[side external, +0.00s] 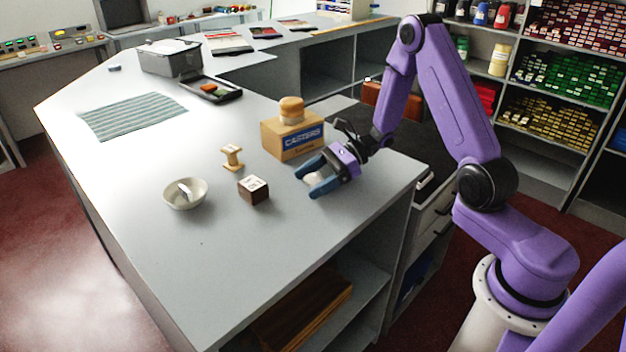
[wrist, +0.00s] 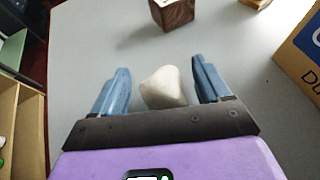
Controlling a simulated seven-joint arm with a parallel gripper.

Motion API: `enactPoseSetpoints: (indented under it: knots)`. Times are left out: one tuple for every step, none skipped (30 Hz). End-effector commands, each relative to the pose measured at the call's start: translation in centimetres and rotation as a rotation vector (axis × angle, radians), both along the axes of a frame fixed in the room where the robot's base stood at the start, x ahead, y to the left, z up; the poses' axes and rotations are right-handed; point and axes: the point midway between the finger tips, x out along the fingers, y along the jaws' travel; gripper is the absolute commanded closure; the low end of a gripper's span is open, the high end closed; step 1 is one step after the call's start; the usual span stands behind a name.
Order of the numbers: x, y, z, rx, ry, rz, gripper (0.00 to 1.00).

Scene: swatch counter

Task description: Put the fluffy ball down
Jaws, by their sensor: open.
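An off-white rounded lump (wrist: 167,88), seemingly the fluffy ball, sits on the counter (side external: 225,265) between the fingers of my gripper (wrist: 161,70). Its surface looks smooth at this size; I cannot make out any fluff. In the wrist view there is a gap between it and each blue finger, so the fingers are open and not gripping it. In the side view my gripper (side external: 312,179) is low over the counter near its right edge, and the lump (side external: 313,178) is partly hidden by the fingers.
A printed cardboard box (side external: 290,141) with a tan round piece (side external: 291,108) on top stands just behind my gripper. A dark wooden block (side external: 254,190), a wooden spool (side external: 232,157) and a white bowl (side external: 184,202) stand to the left. The front counter is clear.

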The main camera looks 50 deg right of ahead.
Motion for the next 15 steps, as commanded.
enactPoseSetpoints:
  knots:
    - [0.0, -0.1, 0.2, 0.000, -0.001, 0.000, 0.24]
    - [-0.1, -0.4, 0.3, 0.000, 0.000, -0.002, 0.24]
    - [-0.2, -0.8, 0.5, 0.000, 0.000, -0.003, 0.24]
    - [-0.4, -1.2, 0.6, 0.000, -0.001, -0.004, 0.24]
    - [-0.5, -1.6, 0.8, -0.001, -0.002, -0.006, 0.24]
    - [-0.8, -2.2, 1.1, -0.001, -0.003, -0.004, 0.24]
    - [-1.0, -2.7, 1.3, 0.000, -0.003, -0.006, 0.24]
    - [-1.2, -3.2, 1.5, 0.000, -0.002, -0.005, 0.24]
    - [-1.5, -3.9, 1.9, 0.000, -0.003, -0.006, 0.24]
    - [-1.7, -4.5, 2.1, -0.001, -0.003, -0.005, 0.24]
    - [-1.9, -5.0, 2.3, -0.001, -0.003, -0.006, 0.24]
    - [-2.2, -5.7, 2.7, -0.001, -0.002, -0.006, 0.24]
    - [-2.5, -6.2, 2.9, -0.001, -0.003, -0.004, 0.24]
    - [-2.7, -6.7, 3.1, -0.001, -0.003, -0.005, 0.24]
    - [-2.9, -7.3, 3.4, -0.001, -0.003, -0.005, 0.24]
